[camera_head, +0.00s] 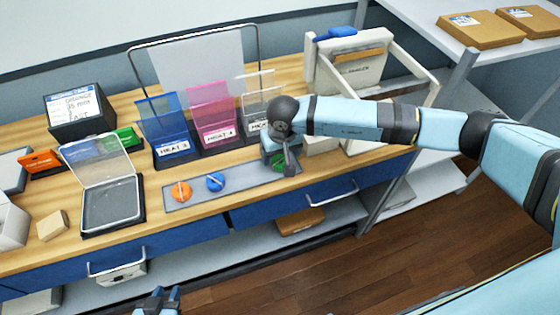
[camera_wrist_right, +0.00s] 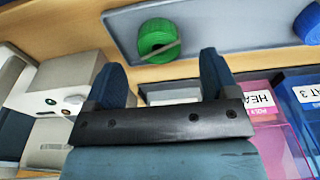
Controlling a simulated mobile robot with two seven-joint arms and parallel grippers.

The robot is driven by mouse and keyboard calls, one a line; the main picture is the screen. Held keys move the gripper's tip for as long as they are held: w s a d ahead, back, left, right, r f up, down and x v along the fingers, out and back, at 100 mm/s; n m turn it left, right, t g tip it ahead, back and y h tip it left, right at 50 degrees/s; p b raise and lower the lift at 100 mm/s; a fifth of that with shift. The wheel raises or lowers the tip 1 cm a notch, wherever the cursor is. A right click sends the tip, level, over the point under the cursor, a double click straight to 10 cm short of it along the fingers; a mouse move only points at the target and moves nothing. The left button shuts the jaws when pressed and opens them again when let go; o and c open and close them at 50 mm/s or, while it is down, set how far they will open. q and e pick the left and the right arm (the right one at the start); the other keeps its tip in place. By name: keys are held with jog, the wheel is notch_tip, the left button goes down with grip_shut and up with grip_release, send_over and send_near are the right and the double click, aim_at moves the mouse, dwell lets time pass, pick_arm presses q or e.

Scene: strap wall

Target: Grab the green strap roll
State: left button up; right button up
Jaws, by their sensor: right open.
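The green strap roll (camera_wrist_right: 157,38) sits on a grey strip (camera_head: 228,187) along the front of the bench. In the head view the roll (camera_head: 277,160) is mostly hidden by my right gripper (camera_head: 284,163). In the right wrist view my right gripper (camera_wrist_right: 163,76) is open and empty, its two fingers spread.
An orange roll (camera_head: 181,191) and a blue roll (camera_head: 215,182) sit to the left on the same strip. Blue, pink and clear bins (camera_head: 211,117) stand behind. A white frame device (camera_head: 350,70) stands to the right. A clear-lidded tray (camera_head: 112,204) lies at left.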

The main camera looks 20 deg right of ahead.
aim_at(280, 161)
jog(key=f, duration=0.2)
jog(key=f+p, duration=0.1)
jog(key=shift+w+d+f, duration=0.1)
jog(key=shift+w+f, duration=0.2)
jog(key=shift+f, duration=0.45)
jog(key=shift+c, duration=0.5)
jog(key=c, duration=0.9)
